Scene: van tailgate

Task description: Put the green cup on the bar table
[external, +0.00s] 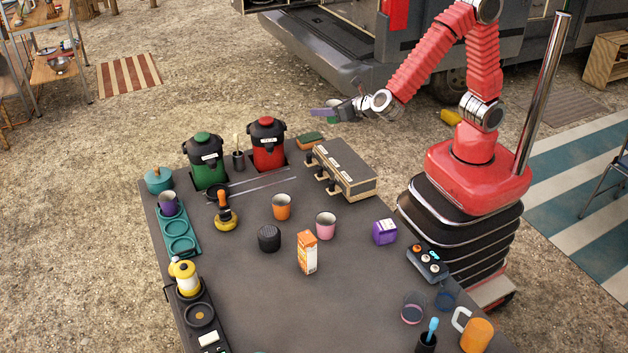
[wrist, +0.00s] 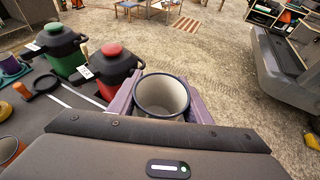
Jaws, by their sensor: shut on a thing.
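My gripper (external: 324,112) is shut on a cup, held between its purple fingers. In the external view only a small green part of the cup (external: 333,103) shows beside the fingers. In the wrist view the cup (wrist: 162,95) is upright, with a dark rim and an empty pale inside; its lower part is hidden by my gripper. The gripper and cup are in the air and appear past the far edge of a large dark table (external: 240,274). A wooden table (external: 62,72) stands at the far upper left. Which one is the bar table is not marked.
Green (external: 205,165) and red (external: 267,145) dispensers stand at the dark table's far edge, beside a boxy tap unit (external: 343,170). An orange cup (external: 282,207), pink cup (external: 326,226) and carton (external: 307,252) stand mid-table. The van (external: 340,45) is behind. Gravel ground lies open leftward.

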